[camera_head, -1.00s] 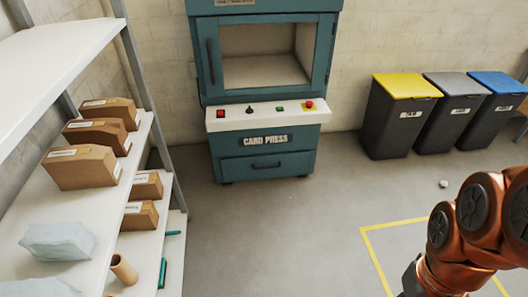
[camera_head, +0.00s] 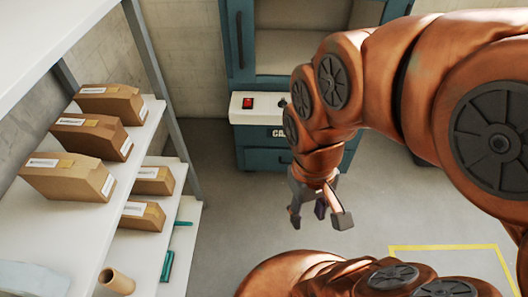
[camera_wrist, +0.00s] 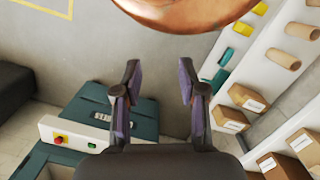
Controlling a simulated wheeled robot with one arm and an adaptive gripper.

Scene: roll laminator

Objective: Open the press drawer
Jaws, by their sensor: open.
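The teal card press (camera_head: 238,75) stands against the back wall in the head view, partly covered by my arm. Its drawer (camera_head: 256,158) is the low teal front under the white control panel; it looks closed, and only its left part and some of its dark handle show. My gripper (camera_head: 318,214) is open and empty, pointing down in front of the press and apart from it. In the wrist view, my open gripper (camera_wrist: 159,78) has two purple-padded fingers with floor between them. The press (camera_wrist: 148,118) lies lower left there, with its label visible; the drawer handle is not clear.
A white shelf rack (camera_head: 45,215) with brown boxes (camera_head: 75,180) stands on the left. The white control panel (camera_head: 262,101) juts out above the drawer. Yellow floor tape (camera_head: 440,247) lies at the right. The floor left of my gripper (camera_head: 225,220) is clear.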

